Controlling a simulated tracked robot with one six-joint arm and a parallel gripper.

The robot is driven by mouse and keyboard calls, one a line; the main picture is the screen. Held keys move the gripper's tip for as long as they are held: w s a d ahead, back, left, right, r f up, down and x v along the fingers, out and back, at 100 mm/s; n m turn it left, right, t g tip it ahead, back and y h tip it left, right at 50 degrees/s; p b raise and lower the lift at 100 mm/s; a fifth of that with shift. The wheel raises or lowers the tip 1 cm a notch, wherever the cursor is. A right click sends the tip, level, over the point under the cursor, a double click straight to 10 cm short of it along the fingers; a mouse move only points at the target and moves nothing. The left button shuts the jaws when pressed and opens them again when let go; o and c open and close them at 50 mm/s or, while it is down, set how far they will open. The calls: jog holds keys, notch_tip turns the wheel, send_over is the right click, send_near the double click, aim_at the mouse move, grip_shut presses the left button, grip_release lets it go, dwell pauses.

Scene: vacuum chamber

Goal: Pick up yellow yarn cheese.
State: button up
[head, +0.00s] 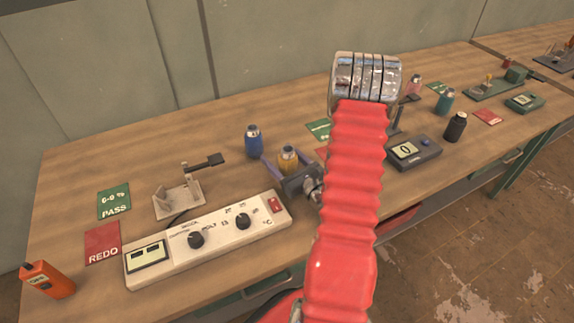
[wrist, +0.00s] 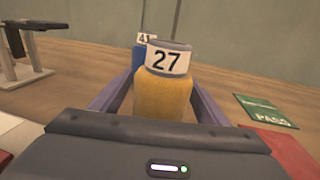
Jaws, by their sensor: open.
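The yellow yarn cheese (head: 288,159) stands upright on the wooden workbench. It also shows in the wrist view (wrist: 164,88), with a white band marked 27 near its top. My gripper (head: 275,157) is open, with its two purple fingers on either side of the yellow yarn cheese. In the wrist view my gripper (wrist: 158,90) has one finger to the left and one to the right of it. I cannot tell whether either finger touches it. Its lower part is hidden behind the gripper body.
A blue yarn cheese (head: 253,141) stands just behind the yellow one. A white control box (head: 210,238) lies at the front left. A grey bracket stand (head: 180,198) is left of the gripper. A black yarn cheese (head: 455,127) and a dark meter (head: 413,151) are to the right.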

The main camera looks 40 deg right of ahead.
jog(key=shift+c, duration=0.3)
jog(key=c, duration=1.1)
jog(key=shift+r, duration=0.15)
jog(key=shift+r, duration=4.85)
jog(key=shift+s, duration=0.15)
